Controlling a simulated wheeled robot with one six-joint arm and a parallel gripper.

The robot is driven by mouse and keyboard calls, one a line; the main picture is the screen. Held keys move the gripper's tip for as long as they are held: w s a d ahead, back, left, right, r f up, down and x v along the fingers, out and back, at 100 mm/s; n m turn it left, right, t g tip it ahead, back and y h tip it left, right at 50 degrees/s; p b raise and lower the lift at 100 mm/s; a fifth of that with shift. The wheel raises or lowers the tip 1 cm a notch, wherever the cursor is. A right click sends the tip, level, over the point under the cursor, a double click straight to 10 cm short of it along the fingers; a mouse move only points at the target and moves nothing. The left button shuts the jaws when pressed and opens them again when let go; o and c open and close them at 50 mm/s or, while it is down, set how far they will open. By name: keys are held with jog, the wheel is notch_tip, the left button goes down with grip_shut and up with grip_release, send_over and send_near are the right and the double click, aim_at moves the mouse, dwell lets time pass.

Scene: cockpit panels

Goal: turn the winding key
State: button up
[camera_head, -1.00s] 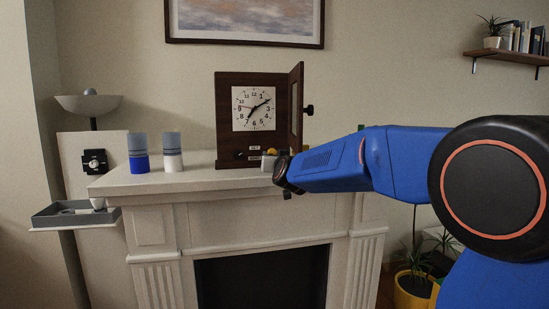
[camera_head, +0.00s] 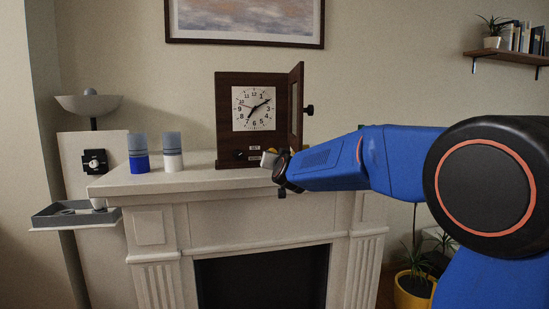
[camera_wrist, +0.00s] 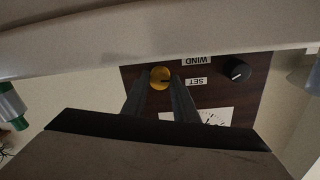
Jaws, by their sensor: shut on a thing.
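The dark wooden clock (camera_head: 227,120) stands on the mantel with its glazed door (camera_head: 297,105) swung open on the right. The round brass winding key (camera_wrist: 161,77) shows in the wrist view, beside the WIND and SET labels, which appear upside down. My gripper (camera_wrist: 163,87) is shut on the key, with one finger on each side of it. In the head view my gripper (camera_head: 269,159) is at the clock's lower right front and mostly hides the key. A black knob (camera_wrist: 236,70) is on the same panel; in the head view it sits at lower left (camera_head: 239,154).
A grey tray (camera_head: 75,218) is on a low shelf at far left, below a black dial fixture (camera_head: 94,162). The open door is close above my gripper.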

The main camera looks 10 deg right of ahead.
jog(key=shift+m, duration=0.5)
jog(key=o, duration=1.1)
jog(key=shift+c, duration=0.2)
jog(key=n, duration=0.2)
jog(key=shift+n, duration=0.4)
jog(key=s, duration=1.7)
jog(key=s+a+f+n+g+y, duration=0.1)
jog(key=s+f+n+g+y, duration=0.2)
jog(key=s+f, duration=0.9)
jog(key=s+g, duration=0.2)
jog(key=shift+a+g, duration=0.15)
jog(key=shift+g, duration=0.15)
jog(key=shift+f, duration=0.1)
